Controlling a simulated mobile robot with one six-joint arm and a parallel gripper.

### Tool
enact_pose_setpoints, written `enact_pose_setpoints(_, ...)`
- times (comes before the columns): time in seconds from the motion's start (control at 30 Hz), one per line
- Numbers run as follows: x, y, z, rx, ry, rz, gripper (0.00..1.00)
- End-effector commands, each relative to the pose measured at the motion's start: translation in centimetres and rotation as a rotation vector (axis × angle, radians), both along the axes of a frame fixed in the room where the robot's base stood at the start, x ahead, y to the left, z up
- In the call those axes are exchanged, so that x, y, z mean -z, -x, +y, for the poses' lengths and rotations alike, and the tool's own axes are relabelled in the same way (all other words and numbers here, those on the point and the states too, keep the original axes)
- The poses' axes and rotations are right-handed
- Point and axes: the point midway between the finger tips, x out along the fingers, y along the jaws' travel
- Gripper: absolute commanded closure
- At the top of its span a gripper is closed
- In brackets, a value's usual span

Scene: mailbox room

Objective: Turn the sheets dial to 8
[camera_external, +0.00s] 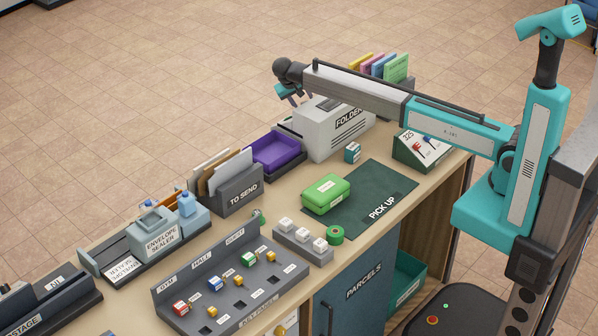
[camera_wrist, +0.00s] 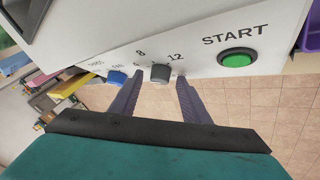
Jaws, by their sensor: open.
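The white folder machine (camera_external: 325,128) stands at the back of the counter. Its front panel (camera_wrist: 205,50) fills the top of the wrist view. In the external view my gripper (camera_external: 290,96) is at the folder's far left side.
A blue knob (camera_wrist: 116,77) sits left of the grey dial, and a green START button (camera_wrist: 238,59) sits right of it. A purple tray (camera_external: 276,152) lies beside the folder. Coloured folders (camera_external: 392,67) stand behind it. Floor shows below the panel.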

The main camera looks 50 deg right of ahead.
Motion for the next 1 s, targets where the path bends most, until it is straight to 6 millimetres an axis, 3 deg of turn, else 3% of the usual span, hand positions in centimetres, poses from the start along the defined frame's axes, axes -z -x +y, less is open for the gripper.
enact_pose_setpoints(0.03, -0.02, -0.01, 0.01, 0.000, 0.000, 0.000, 0.61)
enact_pose_setpoints(0.27, -0.04, 0.00, 0.02, 0.000, 0.000, 0.000, 0.98)
enact_pose_setpoints(1.0, 0.01, -0.12, 0.13, 0.108, 0.074, 0.000, 0.98)
